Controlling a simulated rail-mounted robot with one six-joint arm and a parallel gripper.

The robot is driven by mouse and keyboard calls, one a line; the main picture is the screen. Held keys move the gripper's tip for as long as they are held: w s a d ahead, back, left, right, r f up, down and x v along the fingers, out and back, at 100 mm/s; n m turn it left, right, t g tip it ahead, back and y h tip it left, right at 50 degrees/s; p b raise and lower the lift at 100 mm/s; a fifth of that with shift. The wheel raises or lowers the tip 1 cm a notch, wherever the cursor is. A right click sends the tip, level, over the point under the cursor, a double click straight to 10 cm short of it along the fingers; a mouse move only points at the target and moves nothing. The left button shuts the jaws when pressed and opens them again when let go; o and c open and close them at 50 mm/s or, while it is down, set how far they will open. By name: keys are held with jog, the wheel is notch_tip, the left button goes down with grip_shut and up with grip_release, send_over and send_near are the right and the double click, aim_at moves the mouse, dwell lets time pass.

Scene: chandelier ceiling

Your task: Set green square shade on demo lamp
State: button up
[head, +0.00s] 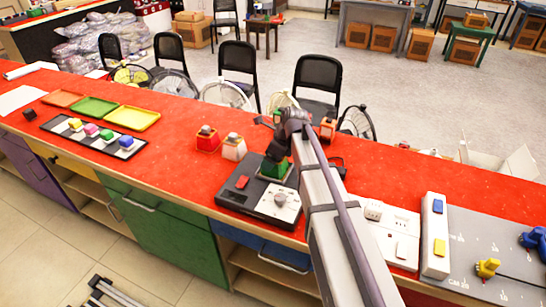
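A green square shade (272,169) with a pale lower edge is at the back of a dark demo unit on the red counter. The demo unit (250,203) has a red switch and a white dial plate. The lamp itself is hidden, so I cannot tell whether the shade rests on it or hangs just above. My gripper (277,152) points down right at the top of the green shade. Its fingers are small and dark, and I cannot tell if they grip the shade.
A red shade (208,139) and a white shade (234,148) stand left of the unit; an orange one (328,129) stands behind my arm. Further left are a black strip (93,144) of coloured pieces and a yellow tray (132,118). White switch boxes (434,236) stand right.

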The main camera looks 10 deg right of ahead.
jog(key=shift+o, duration=0.8)
jog(key=shift+r, duration=0.1)
jog(key=shift+r+p, duration=0.4)
jog(key=shift+p, duration=0.1)
jog(key=p+v, duration=1.1)
jog(key=v, duration=0.1)
jog(key=s+a+f+n+g+h, duration=0.1)
jog(key=s+a+n+h, duration=0.1)
jog(key=s+n, duration=0.8)
jog(key=s+a+f+n+g+h, duration=0.1)
jog(key=s+n, duration=0.9)
jog(key=n, duration=0.5)
jog(key=shift+a+g+h+b, duration=0.3)
jog(key=shift+a+g+h, duration=0.1)
